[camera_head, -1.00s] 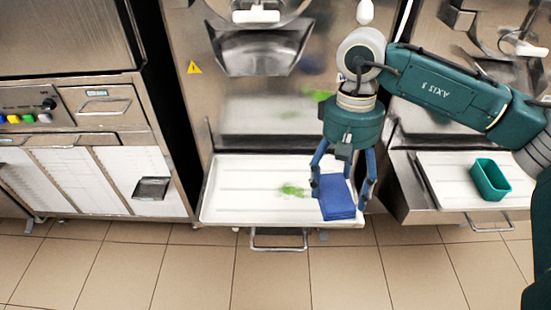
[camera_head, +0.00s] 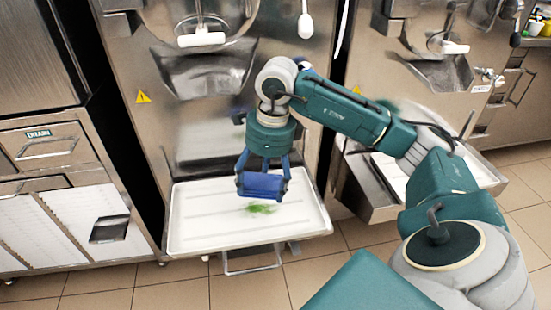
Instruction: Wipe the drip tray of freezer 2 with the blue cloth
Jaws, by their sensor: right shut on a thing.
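The drip tray (camera_head: 200,230) is a white tray sticking out below the middle freezer (camera_head: 215,110); I see no number on that freezer. A green smear (camera_head: 261,208) lies on the tray near its middle. My right gripper (camera_head: 262,184) is shut on the blue cloth (camera_head: 260,189), a folded block, above the tray just behind the smear. I cannot tell whether the cloth touches the tray. My left gripper is not in view.
Another freezer (camera_head: 425,75) stands to the right, its tray (camera_head: 480,172) partly behind my right arm. A steel cabinet (camera_head: 50,165) with white panels stands at the left. A handle (camera_head: 252,262) hangs under the middle tray. Tiled floor lies in front.

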